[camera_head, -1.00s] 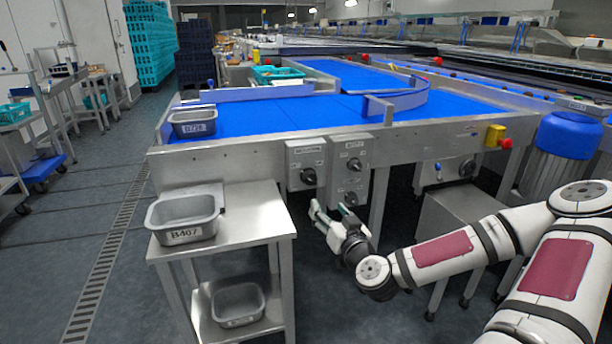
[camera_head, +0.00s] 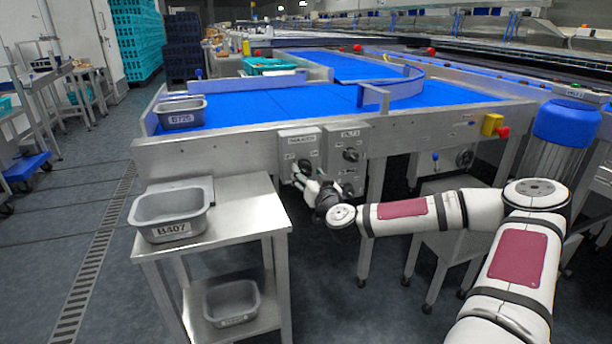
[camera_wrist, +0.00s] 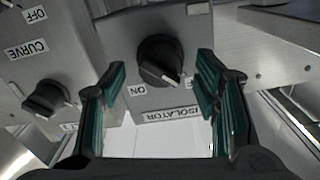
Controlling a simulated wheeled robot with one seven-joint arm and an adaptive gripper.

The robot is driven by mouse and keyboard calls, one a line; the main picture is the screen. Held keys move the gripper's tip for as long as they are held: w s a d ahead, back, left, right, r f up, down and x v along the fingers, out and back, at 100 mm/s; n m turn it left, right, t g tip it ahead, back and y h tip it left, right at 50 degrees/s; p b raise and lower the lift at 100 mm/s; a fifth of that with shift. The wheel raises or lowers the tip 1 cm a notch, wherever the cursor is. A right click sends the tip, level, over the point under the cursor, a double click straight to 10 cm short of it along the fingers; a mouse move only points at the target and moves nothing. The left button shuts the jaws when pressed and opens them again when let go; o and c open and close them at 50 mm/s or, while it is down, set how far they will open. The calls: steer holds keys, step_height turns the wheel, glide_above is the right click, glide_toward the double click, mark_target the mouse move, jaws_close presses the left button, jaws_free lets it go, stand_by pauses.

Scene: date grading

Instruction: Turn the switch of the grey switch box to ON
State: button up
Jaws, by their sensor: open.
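The grey switch box (camera_head: 300,141) is fixed on the front of the conveyor frame, the left of two boxes. In the wrist view its face (camera_wrist: 126,35) appears upside down, with a black rotary knob (camera_wrist: 160,60), an ON label and an ISOLATOR label. The knob's white mark points down and right, away from ON, toward a small label partly hidden by a finger. My gripper (camera_wrist: 160,68) is open, with its green-padded fingers on either side of the knob. A gap shows on both sides. In the head view my gripper (camera_head: 307,183) covers the box's lower part.
A second box (camera_head: 347,160) with knobs stands close on the right; its CURVE knob (camera_wrist: 45,98) shows in the wrist view. A steel table (camera_head: 240,208) with tub B407 (camera_head: 172,229) stands at the left front. Tub B725 (camera_head: 181,119) sits on the blue conveyor (camera_head: 270,112).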

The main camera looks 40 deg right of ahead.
steer(key=shift+x, duration=0.95)
steer(key=c, duration=1.1)
steer(key=shift+c, duration=0.2)
